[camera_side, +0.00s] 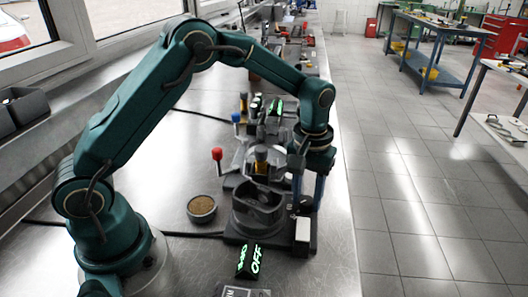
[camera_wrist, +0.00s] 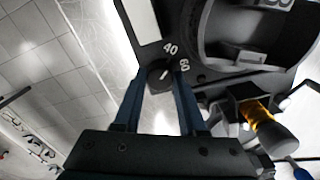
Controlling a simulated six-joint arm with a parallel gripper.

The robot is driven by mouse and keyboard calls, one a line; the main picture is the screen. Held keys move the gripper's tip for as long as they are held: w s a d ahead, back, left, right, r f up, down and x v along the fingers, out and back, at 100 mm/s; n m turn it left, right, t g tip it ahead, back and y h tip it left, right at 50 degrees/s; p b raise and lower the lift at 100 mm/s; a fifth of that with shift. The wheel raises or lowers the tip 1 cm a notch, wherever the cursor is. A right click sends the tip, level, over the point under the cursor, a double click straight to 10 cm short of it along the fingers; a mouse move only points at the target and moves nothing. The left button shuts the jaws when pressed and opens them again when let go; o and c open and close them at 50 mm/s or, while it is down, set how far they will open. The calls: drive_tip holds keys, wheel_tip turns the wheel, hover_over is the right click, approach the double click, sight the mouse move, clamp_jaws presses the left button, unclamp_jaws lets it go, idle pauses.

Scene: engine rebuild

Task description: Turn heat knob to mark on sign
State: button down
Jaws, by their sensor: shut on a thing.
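The heat knob (camera_wrist: 160,76) is dark and round, on a dark panel with white marks "40" and "60" beside it in the wrist view. A pale pointer line on it is hard to read. My gripper (camera_wrist: 162,80) has its two blue fingers around the knob, one on each side. In the side view, my gripper (camera_side: 306,203) reaches down to the right of the grey machine (camera_side: 258,208), and the knob is mostly hidden by the fingers.
A bowl of brown grains (camera_side: 201,208) sits on the left. A red-knobbed lever (camera_side: 217,155), an orange-and-black handle (camera_side: 261,158) and another green-lit sign (camera_side: 275,106) stand behind. The bench's right edge is close.

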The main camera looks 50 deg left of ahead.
sight(306, 199)
drive_tip(key=m, duration=0.4)
drive_tip(key=shift+r+m, duration=0.1)
drive_tip(key=shift+m, duration=1.9)
drive_tip(key=shift+w, duration=0.1)
drive_tip(key=shift+c, duration=2.4)
unclamp_jaws()
drive_tip(key=shift+a+r, duration=0.1)
drive_tip(key=shift+r, duration=2.45)
